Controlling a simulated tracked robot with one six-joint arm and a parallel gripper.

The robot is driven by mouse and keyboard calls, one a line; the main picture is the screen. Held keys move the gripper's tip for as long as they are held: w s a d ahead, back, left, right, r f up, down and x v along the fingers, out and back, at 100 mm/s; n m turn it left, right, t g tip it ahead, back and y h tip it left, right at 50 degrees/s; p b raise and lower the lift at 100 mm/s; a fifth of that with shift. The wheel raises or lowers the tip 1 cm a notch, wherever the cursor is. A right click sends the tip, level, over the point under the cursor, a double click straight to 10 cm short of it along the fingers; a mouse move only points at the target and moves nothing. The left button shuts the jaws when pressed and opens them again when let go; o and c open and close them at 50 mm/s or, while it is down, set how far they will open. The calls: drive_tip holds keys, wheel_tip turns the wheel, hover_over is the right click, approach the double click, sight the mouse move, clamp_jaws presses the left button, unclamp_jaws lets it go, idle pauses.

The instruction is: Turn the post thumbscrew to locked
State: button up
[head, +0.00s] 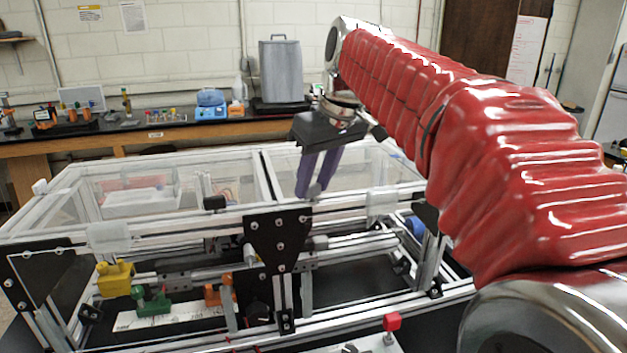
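My gripper (308,192) hangs from the wrist with two purple fingers pointing down, above and behind the black plate (279,238) on the frame's front rail. The fingers are close together. A small grey spot shows near their tips, but I cannot tell whether it is a held part or the frame behind. The post thumbscrew cannot be told for certain. Candidate coloured parts are a red knob (391,322) at the front edge, a yellow part (115,278), a green part (151,300) and an orange part (213,295) low in the frame. Its locked state cannot be read.
The aluminium extrusion frame (150,236) with clear top panels fills the middle. My red-sleeved arm covers the right side.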

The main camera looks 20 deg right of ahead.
drive_tip(key=c, duration=0.5)
drive_tip(key=shift+o, duration=0.2)
drive_tip(key=shift+m, duration=0.4)
drive_tip(key=shift+a+m+h, duration=0.2)
drive_tip(key=shift+m+h, duration=0.7)
drive_tip(key=shift+m, duration=1.1)
drive_tip(key=o, duration=1)
drive_tip(key=shift+o, duration=0.2)
